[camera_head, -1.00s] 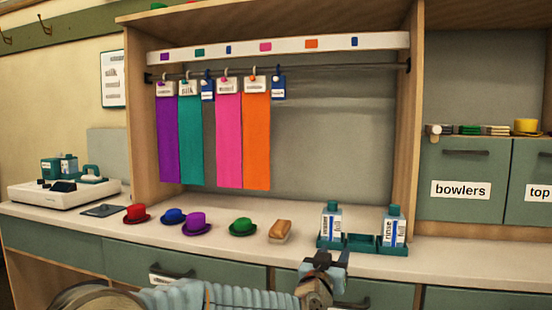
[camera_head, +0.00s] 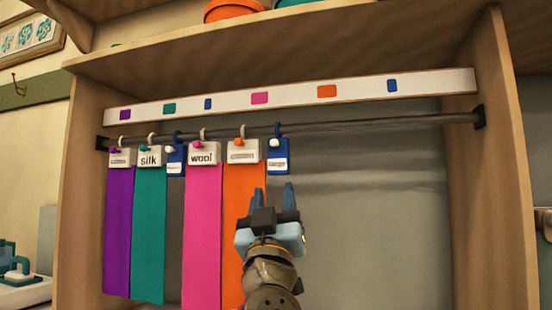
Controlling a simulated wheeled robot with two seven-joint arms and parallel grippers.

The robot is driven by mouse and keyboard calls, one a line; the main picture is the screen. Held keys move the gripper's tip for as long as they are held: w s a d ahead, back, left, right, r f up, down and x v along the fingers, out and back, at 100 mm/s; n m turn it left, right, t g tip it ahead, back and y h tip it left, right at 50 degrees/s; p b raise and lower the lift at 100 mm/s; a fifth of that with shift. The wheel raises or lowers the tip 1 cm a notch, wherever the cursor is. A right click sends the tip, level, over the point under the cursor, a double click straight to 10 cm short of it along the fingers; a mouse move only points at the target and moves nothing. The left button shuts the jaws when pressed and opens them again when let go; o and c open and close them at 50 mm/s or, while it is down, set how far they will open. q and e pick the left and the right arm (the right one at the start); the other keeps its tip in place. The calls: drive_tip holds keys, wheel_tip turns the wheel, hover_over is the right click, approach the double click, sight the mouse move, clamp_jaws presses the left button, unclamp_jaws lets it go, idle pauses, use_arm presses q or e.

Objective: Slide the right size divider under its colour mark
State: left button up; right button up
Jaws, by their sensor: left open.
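The right blue size divider (camera_head: 278,156) hangs on the dark rod (camera_head: 385,125), just right of the orange cloth (camera_head: 243,190). Its small white label faces me. The right blue colour mark (camera_head: 392,85) is on the white strip (camera_head: 440,85) above, well to the right of this divider. The left blue divider (camera_head: 176,158) hangs between the teal and pink cloths, near the left blue mark (camera_head: 207,103). My left gripper (camera_head: 272,196) is open and empty, fingers pointing up, a little below the right divider. My right gripper is out of view.
Purple (camera_head: 118,220), teal (camera_head: 149,215) and pink (camera_head: 203,230) cloths hang left of the orange one. The rod is bare from the right divider to its right end bracket (camera_head: 479,117). Wooden side walls and a shelf enclose the rod.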

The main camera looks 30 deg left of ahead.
sight(275, 146)
use_arm(q)
drive_tip(key=shift+y, duration=0.3)
drive_tip(key=p+x, duration=0.2)
drive_tip(key=x, duration=0.4)
drive_tip(key=p+x, duration=0.3)
drive_tip(key=x, duration=0.4)
drive_tip(key=shift+s+a+r, duration=0.1)
drive_tip(key=shift+a+r, duration=0.1)
drive_tip(key=shift+r, duration=0.15)
drive_tip(key=shift+w+a+r, duration=0.15)
drive_tip(key=shift+w+r, duration=0.15)
drive_tip(key=shift+w, duration=0.05)
clamp_jaws()
